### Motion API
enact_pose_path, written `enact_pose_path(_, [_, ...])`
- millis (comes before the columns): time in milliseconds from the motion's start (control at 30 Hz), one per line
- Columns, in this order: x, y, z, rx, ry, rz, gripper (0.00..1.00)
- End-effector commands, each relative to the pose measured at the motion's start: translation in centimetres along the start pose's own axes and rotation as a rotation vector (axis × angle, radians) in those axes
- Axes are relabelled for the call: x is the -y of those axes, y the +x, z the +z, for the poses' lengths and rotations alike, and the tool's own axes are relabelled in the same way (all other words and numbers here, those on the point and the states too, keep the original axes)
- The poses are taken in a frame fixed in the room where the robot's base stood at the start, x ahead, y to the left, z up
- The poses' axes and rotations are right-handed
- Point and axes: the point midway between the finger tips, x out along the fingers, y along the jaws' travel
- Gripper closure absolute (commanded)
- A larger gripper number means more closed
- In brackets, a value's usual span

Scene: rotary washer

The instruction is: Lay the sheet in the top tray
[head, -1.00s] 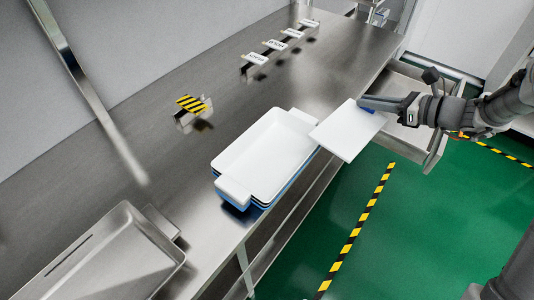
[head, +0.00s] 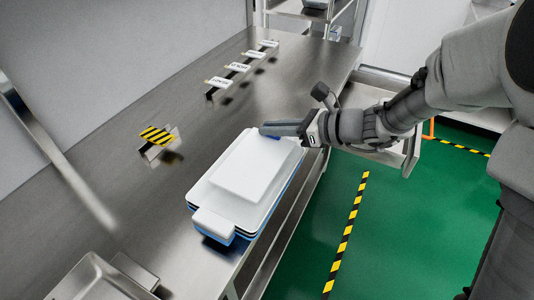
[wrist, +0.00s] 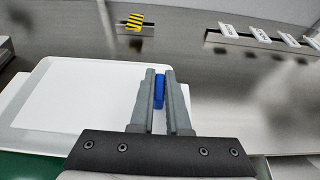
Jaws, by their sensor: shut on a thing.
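The white sheet (head: 252,168) is a flat rectangular panel over the top tray. The top tray (head: 222,212) is white and shallow, on a stack with blue and dark edges at the table's front edge. My gripper (head: 268,131) is at the far end of the sheet, shut on its small blue tab (wrist: 158,89). In the wrist view the gripper fingers (wrist: 159,84) stand on either side of the blue tab, and the white surface (wrist: 75,100) spreads to their left. I cannot tell whether the sheet touches the tray floor.
The steel table (head: 190,115) holds a yellow-black striped block (head: 158,136) and a row of labelled white tags (head: 240,67) behind. A steel tray (head: 95,280) lies at the near left. Green floor (head: 400,230) lies to the right.

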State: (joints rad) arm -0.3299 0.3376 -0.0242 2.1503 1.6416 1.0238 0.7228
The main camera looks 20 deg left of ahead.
Motion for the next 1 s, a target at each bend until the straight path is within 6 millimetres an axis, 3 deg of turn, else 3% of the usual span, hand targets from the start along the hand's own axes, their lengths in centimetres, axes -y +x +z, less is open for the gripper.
enact_pose_path(133, [-1.6, 0.6, -0.8, 0.002, -0.001, 0.0, 1.0])
enact_pose_path(267, [-1.9, 0.9, -1.4, 0.0, 0.0, 0.0, 1.0])
enact_pose_path(500, [-1.8, 2.2, -4.6, -0.001, 0.003, 0.0, 1.0])
enact_pose_path(867, [-1.8, 2.3, -4.9, 0.001, -0.001, -0.002, 1.0])
enact_pose_path(900, [-1.8, 2.3, -4.8, 0.001, -0.001, -0.002, 0.82])
enact_pose_path(1000, [-1.8, 2.3, -4.8, 0.001, -0.001, -0.001, 0.64])
